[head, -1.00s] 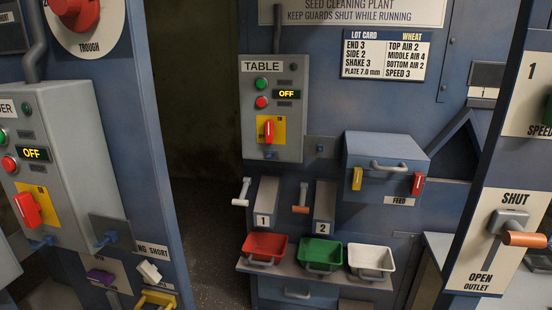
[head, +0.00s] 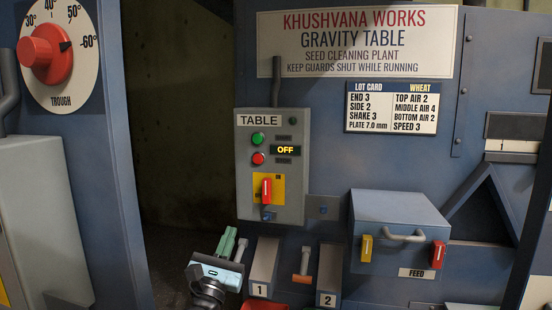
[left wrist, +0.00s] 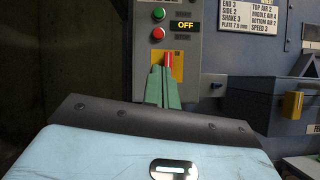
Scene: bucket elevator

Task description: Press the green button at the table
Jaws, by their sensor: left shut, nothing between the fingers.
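The grey TABLE box (head: 290,195) is on the blue panel in the head view. Its round green button (head: 257,139) is at the upper left, above a red button (head: 257,158). The display (head: 286,150) reads OFF. A red switch handle (head: 266,190) on a yellow plate is below. The green button also shows in the left wrist view (left wrist: 159,13), unobstructed. My left gripper (head: 231,236) is shut and empty, below and left of the box. In the left wrist view its green fingers (left wrist: 160,72) overlap the lower switch area. My right gripper is out of view.
A FEED box (head: 400,216) with yellow and red latches protrudes to the right. Chutes numbered 1 (head: 262,265) and 2 (head: 329,272) stand below the TABLE box. A dark opening is at the left, beside a panel with a red TROUGH dial (head: 44,55).

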